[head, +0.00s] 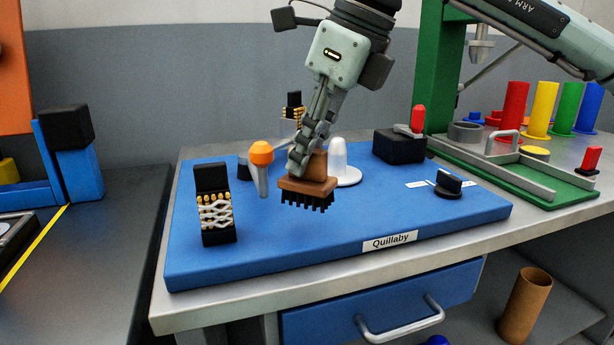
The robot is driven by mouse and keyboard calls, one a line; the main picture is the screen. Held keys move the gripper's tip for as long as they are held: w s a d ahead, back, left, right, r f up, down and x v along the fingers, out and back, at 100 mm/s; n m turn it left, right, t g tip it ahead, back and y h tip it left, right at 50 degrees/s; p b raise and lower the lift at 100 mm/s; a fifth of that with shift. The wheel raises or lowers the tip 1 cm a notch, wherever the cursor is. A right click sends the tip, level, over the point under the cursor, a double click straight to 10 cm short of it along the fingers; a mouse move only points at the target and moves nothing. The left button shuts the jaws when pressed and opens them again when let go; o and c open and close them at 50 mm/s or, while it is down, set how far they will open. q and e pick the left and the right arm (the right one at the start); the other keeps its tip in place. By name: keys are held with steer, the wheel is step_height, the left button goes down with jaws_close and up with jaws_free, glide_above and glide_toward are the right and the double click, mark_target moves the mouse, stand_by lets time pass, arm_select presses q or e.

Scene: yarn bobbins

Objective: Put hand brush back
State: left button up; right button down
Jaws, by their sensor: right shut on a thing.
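The hand brush (309,188) has a brown wooden block and short black bristles that point down. My right gripper (304,163) comes from above and is shut on the brush's upper brown part. The fingers hide some of that part. The brush is over the middle of the blue mat (300,250), in front of a white cone on a round base (339,162). I cannot tell whether the bristles touch the mat. My left gripper is not in view.
An orange-topped tool (261,154) stands just left of the brush. A black holder with white links (216,212) is at the mat's left. A black block with a red lever (399,146) and a black knob (448,187) are to the right. The mat's front is clear.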

mark_target(308, 178)
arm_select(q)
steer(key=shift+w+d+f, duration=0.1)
arm_select(e)
steer(key=shift+f, duration=2)
steer(key=shift+f, duration=0.1)
steer(key=c, duration=1.5)
jaws_free()
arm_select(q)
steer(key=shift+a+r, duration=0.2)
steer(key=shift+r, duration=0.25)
